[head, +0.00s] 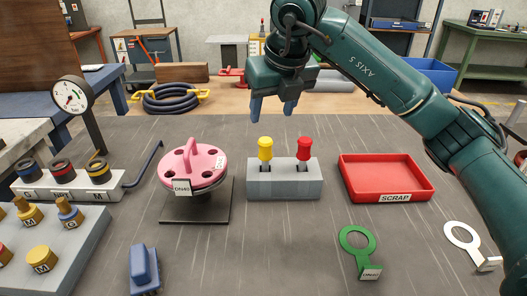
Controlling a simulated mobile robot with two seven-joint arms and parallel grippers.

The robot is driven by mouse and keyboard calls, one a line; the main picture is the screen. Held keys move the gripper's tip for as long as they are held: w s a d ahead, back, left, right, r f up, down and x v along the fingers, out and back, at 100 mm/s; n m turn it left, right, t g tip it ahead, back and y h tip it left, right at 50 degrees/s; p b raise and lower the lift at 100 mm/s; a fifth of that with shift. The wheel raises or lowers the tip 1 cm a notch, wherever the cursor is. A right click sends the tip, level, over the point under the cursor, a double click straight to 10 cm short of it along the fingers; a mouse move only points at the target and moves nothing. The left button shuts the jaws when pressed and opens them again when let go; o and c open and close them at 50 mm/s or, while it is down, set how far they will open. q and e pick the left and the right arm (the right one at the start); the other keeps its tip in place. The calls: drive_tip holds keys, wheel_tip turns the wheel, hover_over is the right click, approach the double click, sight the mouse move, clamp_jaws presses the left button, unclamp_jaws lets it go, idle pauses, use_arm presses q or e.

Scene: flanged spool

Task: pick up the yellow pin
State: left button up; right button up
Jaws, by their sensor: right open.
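The yellow pin (265,147) stands upright in the left hole of a grey block (284,188) at the middle of the table. A red pin (304,148) stands upright in the block's right hole. My right gripper (272,112) comes from the upper right and hangs just above and behind the yellow pin's head in the picture. Its two blue fingers point down, apart and empty. The exact gap between fingers and pin cannot be told from this view. My left gripper does not show.
A pink flanged spool (206,161) on a dark plate stands left of the block. A red scrap tray (386,178) lies to the right. A green ring tag (358,245) and a white one (462,236) lie in front. A gauge (72,97) and knob panels stand left. The table front centre is clear.

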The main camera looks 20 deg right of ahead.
sight(265, 140)
drive_tip(key=x, duration=1.2)
drive_tip(key=shift+s+f+p, duration=0.2)
drive_tip(key=shift+s+p, duration=0.1)
drive_tip(key=shift+p, duration=0.05)
drive_tip(key=shift+c, duration=0.2)
drive_tip(key=shift+r, duration=0.1)
drive_tip(key=c, duration=1)
